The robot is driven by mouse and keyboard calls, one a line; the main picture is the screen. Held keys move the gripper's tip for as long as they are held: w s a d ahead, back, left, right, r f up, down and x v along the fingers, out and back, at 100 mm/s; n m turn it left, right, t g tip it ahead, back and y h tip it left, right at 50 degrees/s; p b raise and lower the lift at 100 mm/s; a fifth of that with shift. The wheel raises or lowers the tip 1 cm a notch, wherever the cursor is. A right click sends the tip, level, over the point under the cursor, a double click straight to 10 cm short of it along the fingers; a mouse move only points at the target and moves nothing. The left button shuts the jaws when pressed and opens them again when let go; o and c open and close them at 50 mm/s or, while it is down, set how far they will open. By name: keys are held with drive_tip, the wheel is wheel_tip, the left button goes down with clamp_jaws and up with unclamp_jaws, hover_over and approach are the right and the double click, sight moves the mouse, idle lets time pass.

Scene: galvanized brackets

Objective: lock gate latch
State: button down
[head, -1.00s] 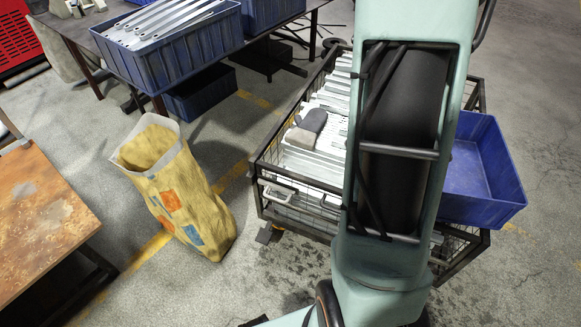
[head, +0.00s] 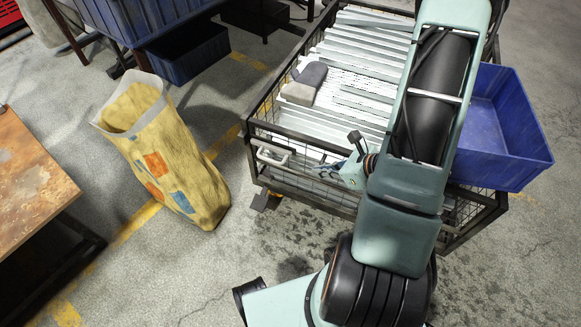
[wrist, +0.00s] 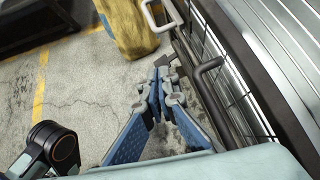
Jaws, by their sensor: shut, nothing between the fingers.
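The wire cage cart (head: 248,131) has a pale U-shaped handle (head: 273,155) on its near side, close to the left corner. In the wrist view that pale handle (wrist: 149,14) is at the top, and a dark grey bent bar (wrist: 197,78) sticks out from the cart side nearer to me. I cannot tell which of the two is the gate latch. My gripper (wrist: 161,66) is shut and empty, beside the cart's near side and left of the grey bar. In the head view my gripper (head: 352,172) is to the right of the pale handle, partly hidden by my arm.
Galvanized strips (head: 362,55) and a grey-and-beige pad (head: 303,84) lie in the cart. A blue bin (head: 505,110) is at its right. A yellow sack (head: 165,150) stands left on open floor. A rusty-topped table (head: 28,180) is farther left.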

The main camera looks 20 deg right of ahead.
sight(271, 161)
idle(0.3)
drive_tip(key=w+a+r+b+x, duration=0.1)
drive_tip(key=r+b+x, duration=0.1)
drive_tip(key=x, duration=1)
drive_tip(key=shift+w+a+f+b, duration=0.15)
drive_tip(key=shift+w+a+b, duration=0.15)
drive_tip(key=shift+w+b, duration=0.4)
drive_tip(key=shift+s, duration=0.15)
drive_tip(key=shift+a, duration=0.1)
drive_tip(key=w+a+b, duration=0.1)
drive_tip(key=w+a, duration=0.2)
drive_tip(key=shift+a+b, duration=0.15)
drive_tip(key=shift+b, duration=0.2)
